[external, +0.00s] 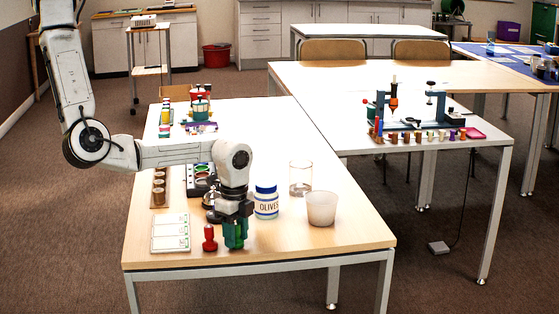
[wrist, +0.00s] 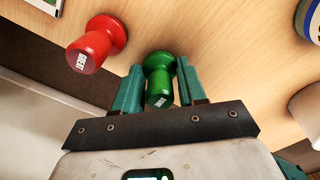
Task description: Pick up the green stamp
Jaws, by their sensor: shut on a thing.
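The green stamp (wrist: 159,82) stands between the two fingers of my gripper (wrist: 158,88) in the wrist view, with its handle towards the camera. My gripper is shut on it. In the external view my gripper (external: 235,232) is low over the front part of the table, and the green stamp is mostly hidden by the green fingers there. A red stamp (external: 210,238) stands just left of my gripper; it also shows in the wrist view (wrist: 97,43), apart from the fingers. I cannot tell whether the green stamp touches the table.
An olives jar (external: 266,203), a clear glass (external: 300,180) and a frosted cup (external: 321,209) stand right of my gripper. White cards (external: 170,232) lie to the left, near a paint tray (external: 201,174). The front right of the table (external: 345,238) is clear.

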